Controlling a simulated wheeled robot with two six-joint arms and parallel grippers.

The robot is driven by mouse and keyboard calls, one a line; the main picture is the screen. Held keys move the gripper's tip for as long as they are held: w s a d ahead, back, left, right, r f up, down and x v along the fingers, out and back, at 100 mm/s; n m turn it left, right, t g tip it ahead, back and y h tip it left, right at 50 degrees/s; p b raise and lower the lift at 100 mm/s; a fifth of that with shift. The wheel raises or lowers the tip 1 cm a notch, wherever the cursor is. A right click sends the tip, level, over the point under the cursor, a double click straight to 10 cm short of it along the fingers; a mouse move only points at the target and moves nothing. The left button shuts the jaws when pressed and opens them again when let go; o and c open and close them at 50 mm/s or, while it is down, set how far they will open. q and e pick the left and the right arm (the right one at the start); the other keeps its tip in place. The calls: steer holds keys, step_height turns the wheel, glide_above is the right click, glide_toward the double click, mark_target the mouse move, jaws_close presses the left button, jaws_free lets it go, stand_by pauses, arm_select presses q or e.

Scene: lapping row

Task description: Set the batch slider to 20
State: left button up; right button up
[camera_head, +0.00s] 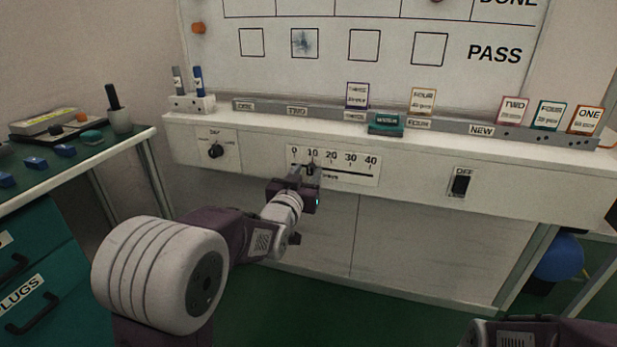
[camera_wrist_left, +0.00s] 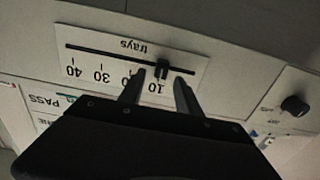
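The batch slider is a white scale plate (camera_head: 346,176) on the front of the white ledge, marked 0 to 40, with a dark slot. Its dark knob (camera_head: 311,168) stands at about the 10 mark. In the left wrist view the plate (camera_wrist_left: 190,62) appears upside down, with "trays" printed on it. The knob (camera_wrist_left: 163,67) shows there close to the 10. My left gripper (camera_wrist_left: 159,77) is open, one finger on each side of the knob, with gaps visible. In the head view the left gripper (camera_head: 303,175) is right at the plate. My right gripper is out of view.
A rotary knob (camera_head: 215,151) is left of the slider, and a rocker switch (camera_head: 461,184) is to the right. Cards and a teal block (camera_head: 385,124) stand along the ledge above. A green-topped bench (camera_head: 75,160) with small parts is at the left.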

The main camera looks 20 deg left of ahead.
arm_select(q)
steer(key=shift+w, duration=0.75)
steer(key=shift+c, duration=0.3)
jaws_close()
stand_by(0.6)
